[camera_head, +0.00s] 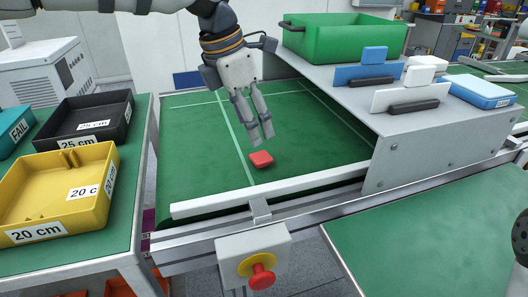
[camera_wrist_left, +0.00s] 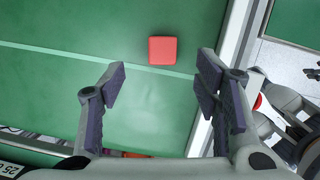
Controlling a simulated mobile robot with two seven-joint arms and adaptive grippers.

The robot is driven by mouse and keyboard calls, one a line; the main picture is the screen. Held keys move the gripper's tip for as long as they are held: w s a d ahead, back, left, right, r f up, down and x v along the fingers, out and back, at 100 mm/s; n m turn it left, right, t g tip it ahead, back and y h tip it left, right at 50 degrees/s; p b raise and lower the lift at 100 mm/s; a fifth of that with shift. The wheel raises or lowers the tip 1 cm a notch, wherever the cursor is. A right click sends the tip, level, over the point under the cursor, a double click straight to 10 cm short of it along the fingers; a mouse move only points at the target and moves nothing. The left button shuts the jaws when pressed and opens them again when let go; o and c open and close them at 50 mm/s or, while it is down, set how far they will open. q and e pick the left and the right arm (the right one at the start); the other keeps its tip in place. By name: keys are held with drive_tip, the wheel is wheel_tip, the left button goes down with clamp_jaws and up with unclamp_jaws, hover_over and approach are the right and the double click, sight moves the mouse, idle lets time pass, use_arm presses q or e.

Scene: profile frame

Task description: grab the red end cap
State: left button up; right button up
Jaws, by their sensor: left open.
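The red end cap (camera_head: 261,159) is a small rounded square block lying flat on the green conveyor belt (camera_head: 200,130). My left gripper (camera_head: 260,140) points down just behind and above it in the head view, open and empty. In the left wrist view the red end cap (camera_wrist_left: 162,50) lies beyond the fingertips and roughly between their lines, and the open left gripper (camera_wrist_left: 162,85) does not touch it. Nothing hides the cap.
A white rail (camera_head: 270,190) runs along the belt's near edge. A grey metal cover (camera_head: 420,130) spans the belt at right, bearing a green bin (camera_head: 345,40) and panels. Yellow (camera_head: 60,195) and black (camera_head: 95,120) trays stand on the left table. A red emergency button (camera_head: 262,277) is in front.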

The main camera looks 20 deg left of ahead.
sight(261, 156)
use_arm(q)
drive_tip(key=x, duration=0.7)
drive_tip(key=shift+s+f, duration=0.2)
drive_tip(key=shift+s, duration=0.15)
drive_tip(key=shift+w+f, duration=0.15)
drive_tip(key=shift+f, duration=0.2)
drive_tip(key=c, duration=0.9)
